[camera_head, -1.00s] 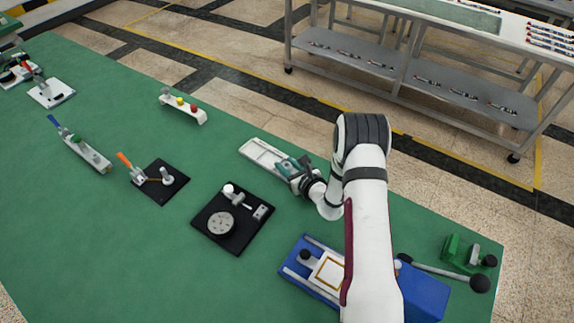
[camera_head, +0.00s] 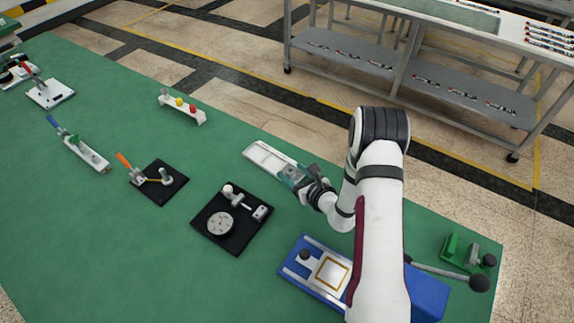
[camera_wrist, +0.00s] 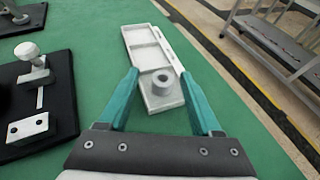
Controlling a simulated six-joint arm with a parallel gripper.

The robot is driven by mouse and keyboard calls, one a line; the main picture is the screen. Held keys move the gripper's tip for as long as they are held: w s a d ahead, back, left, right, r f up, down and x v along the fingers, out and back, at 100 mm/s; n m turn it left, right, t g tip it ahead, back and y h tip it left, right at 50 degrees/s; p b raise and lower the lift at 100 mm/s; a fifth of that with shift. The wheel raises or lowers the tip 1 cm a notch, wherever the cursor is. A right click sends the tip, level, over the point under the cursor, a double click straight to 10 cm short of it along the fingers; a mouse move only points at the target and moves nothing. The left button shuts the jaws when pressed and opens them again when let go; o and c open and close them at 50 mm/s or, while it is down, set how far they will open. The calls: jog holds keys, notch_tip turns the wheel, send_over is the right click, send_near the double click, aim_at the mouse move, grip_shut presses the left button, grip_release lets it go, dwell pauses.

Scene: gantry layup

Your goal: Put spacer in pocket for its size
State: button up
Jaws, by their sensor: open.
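A pale grey tray (camera_head: 262,153) with shallow rectangular pockets lies near the far edge of the green table. It also shows in the wrist view (camera_wrist: 148,50), running away from me. A grey round spacer (camera_wrist: 160,84) with a hole in its top stands upright on the tray's near end. My gripper (camera_wrist: 160,76) is open, its teal fingers either side of the spacer with a gap on each side. Whether the spacer is sunk in a pocket is unclear. In the head view my gripper (camera_head: 297,177) is over the tray's near end and hides the spacer.
A black plate with a dial and clamp (camera_head: 231,218) lies left of the tray; its clamp shows in the wrist view (camera_wrist: 30,62). A blue fixture (camera_head: 300,282) lies nearer. A green fixture with a lever (camera_head: 462,254) is at the right. Bare green table lies between.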

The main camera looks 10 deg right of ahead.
jog(key=v, duration=0.3)
jog(key=shift+w+r, duration=0.1)
jog(key=s+a+r+n+g+y, duration=0.25)
jog(key=a+r+n+y, duration=0.2)
jog(key=a+r, duration=0.3)
jog(key=s+a+r+n+g+y, duration=0.2)
jog(key=s+a+r+n+y, duration=0.3)
jog(key=r, duration=0.3)
jog(key=s+a+r+n+g+h, duration=0.1)
jog(key=s+a+r+n+g, duration=0.5)
jog(key=s, duration=0.3)
jog(key=s+d+f+n+g+h, duration=0.1)
jog(key=s+d+n+g+h, duration=0.2)
jog(key=s, duration=0.4)
jog(key=s+f+n+g+h, duration=0.1)
jog(key=s+n+h, duration=0.2)
jog(key=s+n, duration=0.35)
jog(key=s+d+n+t+h, duration=0.1)
jog(key=s+d+h, duration=0.3)
jog(key=d, duration=0.4)
jog(key=shift+f+n+h, duration=0.2)
jog(key=shift+n+h, duration=0.2)
jog(key=shift+h, duration=0.05)
jog(key=shift+t, duration=0.25)
